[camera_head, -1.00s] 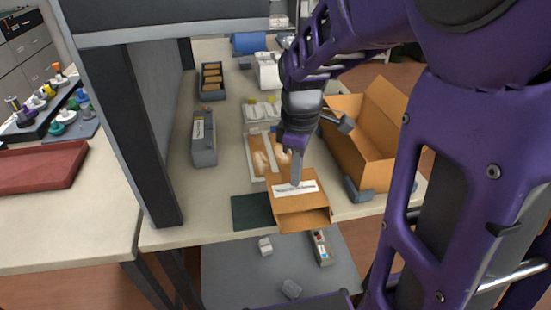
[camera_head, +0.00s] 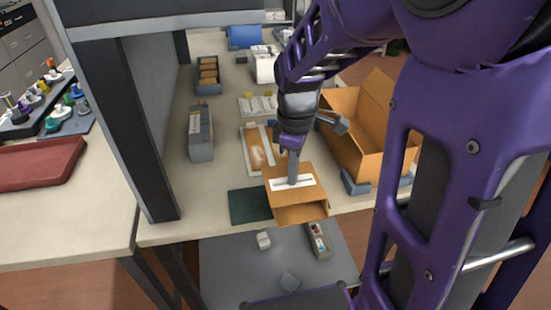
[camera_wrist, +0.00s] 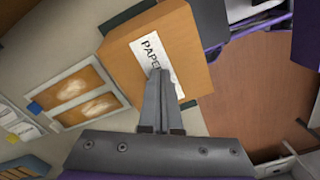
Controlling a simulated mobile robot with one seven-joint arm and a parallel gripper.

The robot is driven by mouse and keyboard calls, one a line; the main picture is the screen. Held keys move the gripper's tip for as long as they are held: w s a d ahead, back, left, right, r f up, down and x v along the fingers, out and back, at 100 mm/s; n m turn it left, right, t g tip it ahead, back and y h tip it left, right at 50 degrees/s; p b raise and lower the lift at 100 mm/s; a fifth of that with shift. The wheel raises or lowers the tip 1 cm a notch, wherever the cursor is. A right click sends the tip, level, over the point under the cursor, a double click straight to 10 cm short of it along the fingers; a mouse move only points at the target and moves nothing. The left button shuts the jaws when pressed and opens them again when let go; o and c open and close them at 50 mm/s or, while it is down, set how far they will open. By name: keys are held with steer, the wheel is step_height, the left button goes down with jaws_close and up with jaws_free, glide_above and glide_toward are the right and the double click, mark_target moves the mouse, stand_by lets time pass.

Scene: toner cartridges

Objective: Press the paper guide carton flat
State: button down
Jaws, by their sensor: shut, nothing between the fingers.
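The paper guide carton (camera_head: 305,196) is a small brown box at the front edge of the table, with a white label on top. Its front end looks open and it still stands up with height. In the wrist view the carton (camera_wrist: 192,52) shows its label with "PAPE" readable; my fingers hide the rest. My gripper (camera_head: 292,182) is shut and empty, pointing down with its tips at the label. In the wrist view my gripper's tips (camera_wrist: 160,73) overlap the label; I cannot tell whether they touch it.
A large open carton (camera_head: 352,125) stands right of my gripper. A dark green mat (camera_head: 249,205) lies left of the small carton. A white-framed tray (camera_head: 247,150) lies behind. A grey box (camera_head: 200,134) stands at left. A grey lower shelf (camera_head: 225,270) holds small items.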

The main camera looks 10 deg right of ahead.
mark_target(278, 184)
steer(key=shift+a, duration=0.1)
steer(key=shift+s+a+f, duration=0.1)
steer(key=shift+a+f, duration=0.35)
steer(key=shift+a, duration=0.25)
steer(key=shift+f, duration=0.2)
steer(key=shift+a+f, duration=0.5)
steer(key=shift+a, duration=0.15)
steer(key=shift+a+f, duration=0.1)
steer(key=shift+a, duration=0.05)
steer(key=shift+a+f, duration=0.4)
steer(key=shift+f, duration=0.35)
